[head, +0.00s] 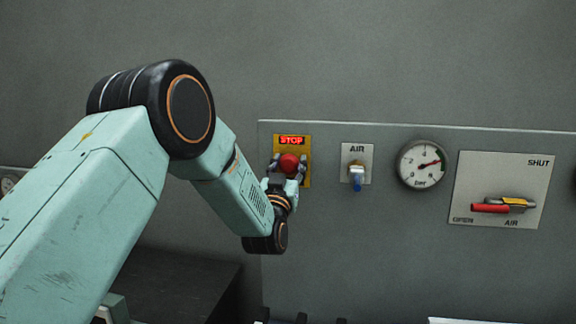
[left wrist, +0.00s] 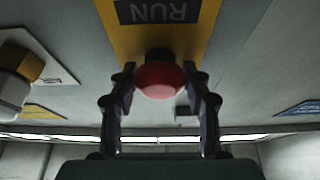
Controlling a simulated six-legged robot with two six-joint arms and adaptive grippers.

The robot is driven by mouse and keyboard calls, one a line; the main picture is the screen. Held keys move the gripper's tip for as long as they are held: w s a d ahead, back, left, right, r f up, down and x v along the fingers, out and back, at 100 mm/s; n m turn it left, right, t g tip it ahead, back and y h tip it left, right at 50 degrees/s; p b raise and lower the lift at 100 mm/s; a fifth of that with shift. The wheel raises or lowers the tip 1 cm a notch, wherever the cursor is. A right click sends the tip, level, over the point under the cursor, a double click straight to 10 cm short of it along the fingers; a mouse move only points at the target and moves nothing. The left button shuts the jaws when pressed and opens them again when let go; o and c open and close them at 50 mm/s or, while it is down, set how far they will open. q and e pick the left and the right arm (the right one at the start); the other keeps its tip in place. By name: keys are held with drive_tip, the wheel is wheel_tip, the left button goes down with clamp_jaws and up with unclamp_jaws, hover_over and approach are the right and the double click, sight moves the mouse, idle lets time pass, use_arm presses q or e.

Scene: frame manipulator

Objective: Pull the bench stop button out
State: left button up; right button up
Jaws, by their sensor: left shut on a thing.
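The red bench stop button (head: 289,163) sits on a yellow plate (head: 306,180) under a lit red STOP sign (head: 291,140) in the head view. My left gripper (head: 287,170) is at the plate, with its fingers on both sides of the button. In the left wrist view the button (left wrist: 160,80) is a red cap between the two fingertips (left wrist: 162,84), with a dark collar behind it. The left gripper is shut on the button. A dark RUN label (left wrist: 158,12) shows upside down on the yellow plate. My right gripper is not in view.
A dark box-like surface (head: 175,285) lies below my left arm.

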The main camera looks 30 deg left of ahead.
use_arm(q)
drive_tip(key=shift+a+f, duration=0.1)
drive_tip(key=shift+a, duration=0.1)
drive_tip(key=shift+c, duration=0.7)
drive_tip(key=shift+d, duration=0.25)
drive_tip(key=c, duration=0.3)
clamp_jaws()
drive_tip(key=shift+a, duration=0.1)
